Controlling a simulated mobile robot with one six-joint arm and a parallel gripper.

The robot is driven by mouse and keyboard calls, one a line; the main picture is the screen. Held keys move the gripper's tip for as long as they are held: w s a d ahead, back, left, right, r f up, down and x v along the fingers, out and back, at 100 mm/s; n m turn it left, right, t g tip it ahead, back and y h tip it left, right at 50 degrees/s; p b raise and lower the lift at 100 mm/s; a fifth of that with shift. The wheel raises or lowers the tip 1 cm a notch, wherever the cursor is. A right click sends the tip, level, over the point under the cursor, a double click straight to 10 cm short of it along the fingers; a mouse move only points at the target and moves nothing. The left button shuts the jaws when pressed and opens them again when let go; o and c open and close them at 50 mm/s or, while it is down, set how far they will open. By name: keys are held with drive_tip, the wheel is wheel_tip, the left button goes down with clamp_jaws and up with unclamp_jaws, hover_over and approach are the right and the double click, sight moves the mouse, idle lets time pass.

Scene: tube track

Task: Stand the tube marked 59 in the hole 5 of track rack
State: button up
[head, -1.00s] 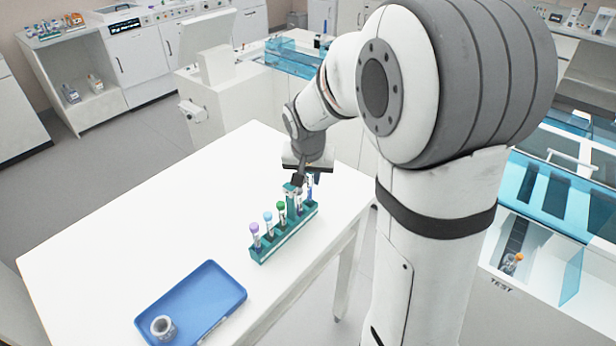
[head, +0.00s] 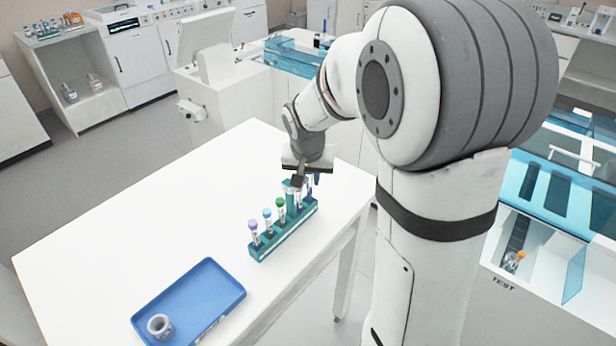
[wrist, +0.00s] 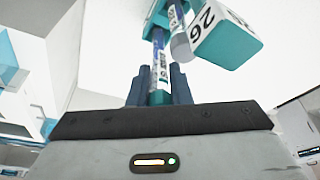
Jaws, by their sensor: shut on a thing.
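The teal track rack (head: 284,238) stands on the white table and holds several capped tubes in a row. My gripper (head: 299,181) is over its far end, pointing down. In the wrist view my gripper (wrist: 159,92) is shut on a tube (wrist: 158,62) with a white printed label. Its number is not readable, and the jaws partly hide it. In the head view I cannot tell whether its foot is in a hole. A second tube (wrist: 178,35) shows close beside it. The hole numbers are not readable.
A blue tray (head: 215,277) with a small grey cup (head: 160,326) lies at the table's near left. Tubes with purple (head: 252,224), light blue (head: 267,213) and green caps (head: 281,202) stand near the gripper. The white table (head: 130,235) is clear on the left.

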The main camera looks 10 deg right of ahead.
drive_tip(key=shift+f+b, duration=0.25)
drive_tip(key=shift+b, duration=0.05)
drive_tip(key=shift+f+b, duration=0.35)
drive_tip(key=o, duration=0.8)
idle(0.3)
drive_tip(key=v, duration=0.7)
drive_tip(key=shift+a+r+b, duration=0.1)
drive_tip(key=shift+r+b, duration=0.25)
drive_tip(key=shift+b, duration=0.05)
